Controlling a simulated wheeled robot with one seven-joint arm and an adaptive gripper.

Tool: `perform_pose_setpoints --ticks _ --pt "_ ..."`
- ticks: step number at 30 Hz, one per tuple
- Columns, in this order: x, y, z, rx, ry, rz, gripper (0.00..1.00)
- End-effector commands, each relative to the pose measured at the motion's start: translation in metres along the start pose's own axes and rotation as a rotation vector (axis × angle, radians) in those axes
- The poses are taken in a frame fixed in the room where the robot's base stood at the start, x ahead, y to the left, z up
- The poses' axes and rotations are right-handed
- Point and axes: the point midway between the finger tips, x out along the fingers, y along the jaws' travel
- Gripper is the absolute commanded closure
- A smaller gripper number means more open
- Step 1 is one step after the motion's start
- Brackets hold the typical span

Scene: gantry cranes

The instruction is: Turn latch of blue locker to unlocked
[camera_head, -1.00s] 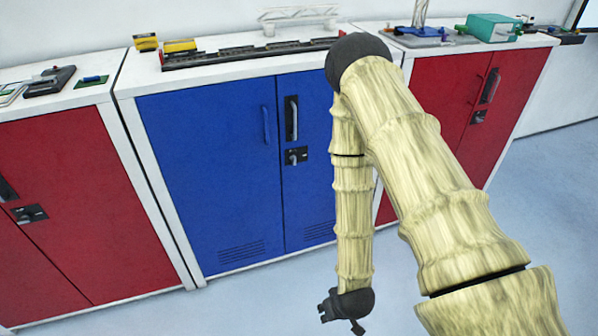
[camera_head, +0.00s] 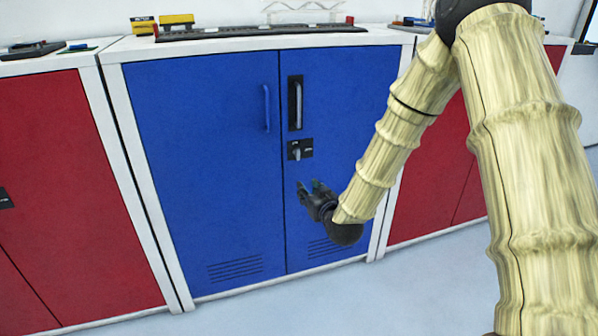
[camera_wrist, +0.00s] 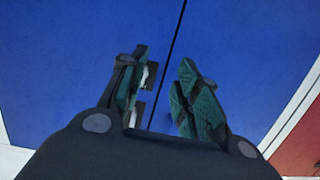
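The blue locker (camera_head: 205,150) stands in the middle of the head view with both doors shut. Its latch (camera_head: 298,150) is a small grey knob on a dark plate on the right door, below the door's black-plated handle (camera_head: 295,103). The knob looks roughly upright; the plate's lettering is too small to read. My gripper (camera_head: 308,188) is below the latch, in front of the right door, pointing up toward it. In the wrist view my gripper (camera_wrist: 160,95) shows two fingers apart with nothing between them.
Red lockers stand at the left (camera_head: 50,170) and the right (camera_head: 430,190). A second, blue handle (camera_head: 266,108) juts from the left door. Model parts (camera_head: 260,32) lie on the locker top. The floor in front (camera_head: 330,300) is clear.

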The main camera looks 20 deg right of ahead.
Motion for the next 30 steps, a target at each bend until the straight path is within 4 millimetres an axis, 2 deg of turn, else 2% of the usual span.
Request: perform_pose_setpoints --ticks 3,9,17,30 --pt "0.014 0.008 -0.021 -0.007 0.100 0.008 0.68" --pt "0.021 0.014 -0.050 -0.014 0.187 0.017 0.68" --pt "0.036 0.016 -0.059 -0.017 0.203 0.019 0.68" --pt "0.103 0.017 -0.072 -0.016 0.202 0.020 0.68"
